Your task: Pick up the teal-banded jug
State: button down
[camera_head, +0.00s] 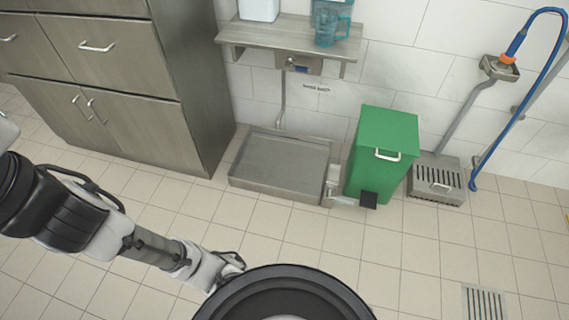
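A teal see-through jug (326,30) stands on the steel wall shelf (262,33), toward its right end. A handle shows on its right side. A separate band on it cannot be made out at this size. Another teal item (330,5) sits just behind and above it, cut by the top edge of the picture. My gripper (232,262) is low in the picture at the end of my arm, far from the shelf and the jug. It is partly hidden by a dark round part of mine, and its fingers cannot be made out.
A white container (259,9) stands on the shelf's left part. Below are a low steel platform (280,165) and a green pedal bin (382,150). Steel cabinets (120,80) stand left. A blue hose (545,75) hangs right. The tiled floor in front is clear.

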aim_at(327, 19)
jog(key=k, duration=0.25)
jog(key=i+j+z, duration=0.1)
jog(key=z, duration=1)
jog(key=i+j+z, duration=0.25)
jog(key=j+z, duration=0.2)
jog(key=i+j+z, duration=0.1)
jog(key=j+z, duration=0.15)
jog(key=j, duration=0.2)
jog(key=j+z, duration=0.15)
jog(key=j, duration=0.35)
jog(key=i+j+z, duration=0.15)
jog(key=j, duration=0.35)
jog(key=i+j, duration=0.1)
jog(key=j, duration=1.45)
jog(key=z, duration=0.05)
